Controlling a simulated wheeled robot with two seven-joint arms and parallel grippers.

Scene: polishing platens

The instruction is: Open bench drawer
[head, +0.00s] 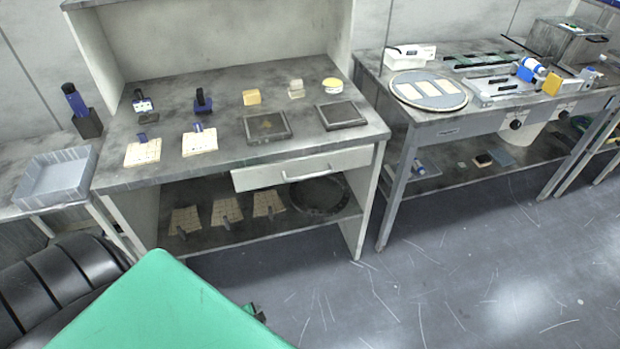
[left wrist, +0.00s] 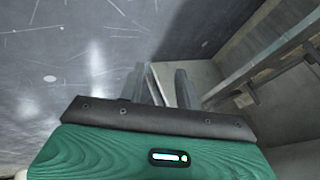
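The bench drawer (head: 300,170) is a pale grey front under the right part of the bench top, with a bar handle (head: 311,173) across it. The floor and the underside of a bench show beyond the fingers. My right gripper is in neither view.
The bench top (head: 225,108) carries dark plates, pads and small blocks. Its lower shelf (head: 235,232) holds several beige pads and a round dark platen (head: 318,196). A second table (head: 455,128) stands to the right. The floor (head: 450,280) in front is clear.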

